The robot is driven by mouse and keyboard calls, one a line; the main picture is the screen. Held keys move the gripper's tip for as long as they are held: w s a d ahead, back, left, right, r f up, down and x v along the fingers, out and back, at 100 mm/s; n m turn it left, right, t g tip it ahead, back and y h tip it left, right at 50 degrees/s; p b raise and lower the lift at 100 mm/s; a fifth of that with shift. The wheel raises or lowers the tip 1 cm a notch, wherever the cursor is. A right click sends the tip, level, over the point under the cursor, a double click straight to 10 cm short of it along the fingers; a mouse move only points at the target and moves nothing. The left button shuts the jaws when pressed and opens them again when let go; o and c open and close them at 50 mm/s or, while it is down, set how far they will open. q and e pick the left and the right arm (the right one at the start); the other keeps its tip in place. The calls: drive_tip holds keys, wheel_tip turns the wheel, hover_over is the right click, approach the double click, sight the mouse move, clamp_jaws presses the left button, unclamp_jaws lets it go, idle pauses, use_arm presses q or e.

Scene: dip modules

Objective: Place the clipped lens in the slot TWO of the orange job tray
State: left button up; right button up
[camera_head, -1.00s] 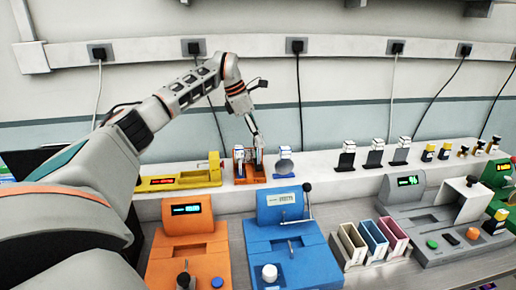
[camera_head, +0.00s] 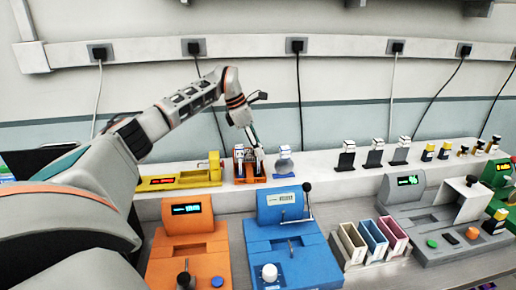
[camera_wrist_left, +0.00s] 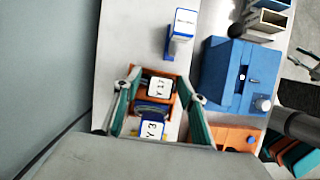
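The orange job tray (camera_head: 250,178) stands on the white ledge, left of centre in the head view. It also shows in the left wrist view (camera_wrist_left: 167,130). Two clips with white label tops sit at it, one marked Y 17 (camera_wrist_left: 160,87) and one with a blue body marked Y 3 (camera_wrist_left: 152,129). My left gripper (camera_wrist_left: 159,76) reaches down over the tray. Its fingers are spread on either side of the clips, with visible gaps. The lenses below the clips are hidden from above, and slot marks cannot be read.
A clip holder on a blue base (camera_head: 284,168) stands just right of the tray. A yellow device (camera_head: 190,180) is on its left. Orange (camera_head: 187,250) and blue (camera_head: 290,245) machines stand in front. Several black stands line the ledge further right.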

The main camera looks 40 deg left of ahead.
use_arm(q)
drive_tip(key=v, duration=1.2)
drive_tip(key=shift+r, duration=0.1)
idle(0.4)
